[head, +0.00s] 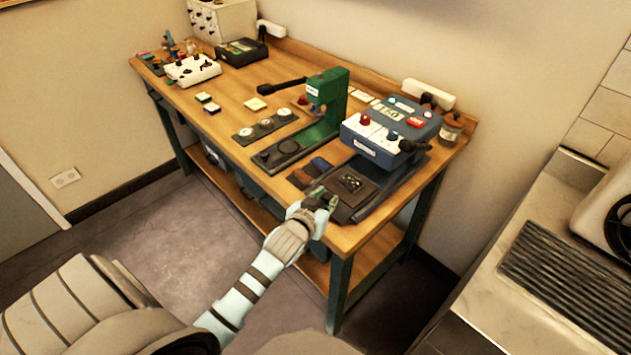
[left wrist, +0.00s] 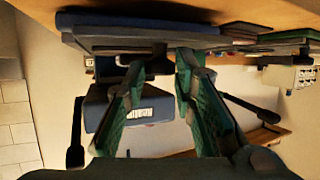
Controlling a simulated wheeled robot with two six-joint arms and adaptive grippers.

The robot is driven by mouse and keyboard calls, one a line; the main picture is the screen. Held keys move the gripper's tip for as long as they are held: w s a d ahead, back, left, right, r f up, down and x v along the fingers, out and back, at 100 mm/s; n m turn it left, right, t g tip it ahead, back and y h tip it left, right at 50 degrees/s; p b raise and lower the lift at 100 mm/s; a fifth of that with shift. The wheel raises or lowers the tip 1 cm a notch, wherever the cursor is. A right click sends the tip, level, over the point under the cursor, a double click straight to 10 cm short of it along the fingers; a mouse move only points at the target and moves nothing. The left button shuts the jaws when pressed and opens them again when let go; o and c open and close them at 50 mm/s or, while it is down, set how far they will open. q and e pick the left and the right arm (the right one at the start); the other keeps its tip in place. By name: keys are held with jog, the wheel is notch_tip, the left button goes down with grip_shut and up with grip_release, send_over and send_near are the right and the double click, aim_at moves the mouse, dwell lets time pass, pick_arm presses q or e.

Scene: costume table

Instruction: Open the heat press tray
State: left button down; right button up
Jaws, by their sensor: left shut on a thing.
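The heat press (head: 385,138) is a blue box with red and dark knobs and a small display, at the right end of the wooden table. Its dark flat tray (head: 372,207) lies in front of and below the blue body, with a dark patterned square on it. My left gripper (head: 322,200) is at the tray's front left edge. The fingers partly hide the handle. My right gripper is not in view.
A green hand press (head: 325,105) stands left of the heat press. Dark and brown swatches (head: 310,172) lie close to the tray's left side. A jar (head: 451,127) stands behind right. Floor space (head: 215,225) in front of the table is clear.

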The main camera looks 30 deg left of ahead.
pick_arm(q)
jog(key=c, duration=1.4)
grip_release()
jog(key=shift+o, duration=0.2)
jog(key=v, duration=1.2)
